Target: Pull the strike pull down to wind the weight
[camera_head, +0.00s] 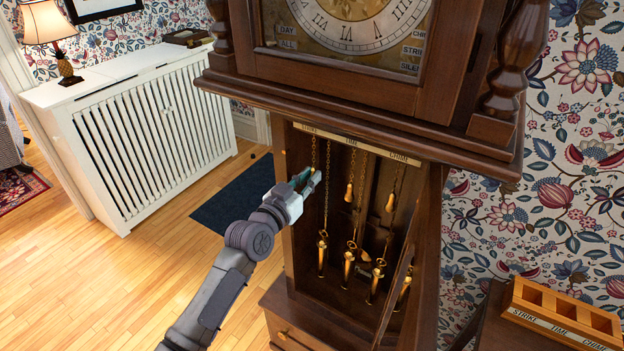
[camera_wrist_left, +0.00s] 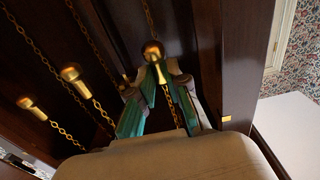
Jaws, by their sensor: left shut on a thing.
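The strike pull is a gold knob (camera_wrist_left: 153,50) on a chain. In the left wrist view it sits between the teal fingertips of my left gripper (camera_wrist_left: 152,74), which is shut on it. In the head view my left gripper (camera_head: 306,183) is at the left side of the open clock case, below the STRIKE end of the label strip (camera_head: 350,143); it mostly hides the strike pull there. The time pull (camera_head: 349,192) and chime pull (camera_head: 390,203) hang to the right. Gold weights, including one at left (camera_head: 322,253), hang lower in the case. My right gripper is not in view.
A narrow open door (camera_head: 396,285) stands at the case's right. A wooden rack (camera_head: 570,312) labelled STRIKE, TIME, CHIME is at lower right. A white radiator cover (camera_head: 150,140) stands back left. The wood floor (camera_head: 120,275) at left is clear.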

